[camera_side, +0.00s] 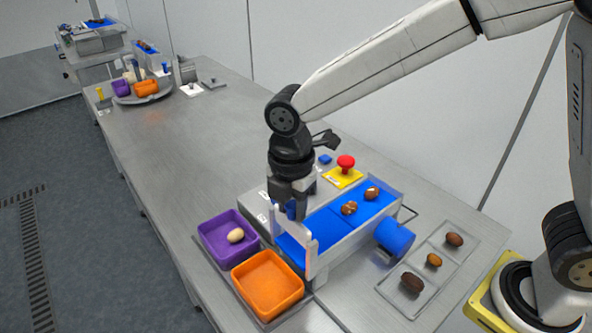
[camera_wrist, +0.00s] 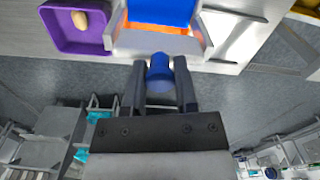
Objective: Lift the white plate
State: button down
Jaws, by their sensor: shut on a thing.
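My gripper (camera_side: 296,205) is at the near end of the blue belt unit, pointing down. In the wrist view its two fingers (camera_wrist: 160,90) are closed on a blue knob (camera_wrist: 160,72), which also shows in the side view (camera_side: 291,211). White uprights (camera_side: 312,262) stand at this belt end, just below the gripper. A pale plate-like part (camera_wrist: 155,45) lies beyond the knob in the wrist view. I cannot tell how the knob joins it, or whether it is raised.
The blue belt (camera_side: 335,220) carries brown dates (camera_side: 349,208). A purple bin (camera_side: 212,246) with one pale date and an empty orange bin (camera_side: 268,284) stand left and in front. A grey tray (camera_side: 400,275) with dates lies right. A red button (camera_side: 346,163) stands behind.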

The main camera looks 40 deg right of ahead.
aim_at(293, 204)
jog(key=shift+w+r, duration=0.1)
jog(key=shift+r, duration=0.2)
jog(key=c, duration=0.6)
grip_release()
jog(key=shift+o, duration=1.1)
jog(key=shift+r, duration=3.9)
jog(key=shift+d+f, duration=0.1)
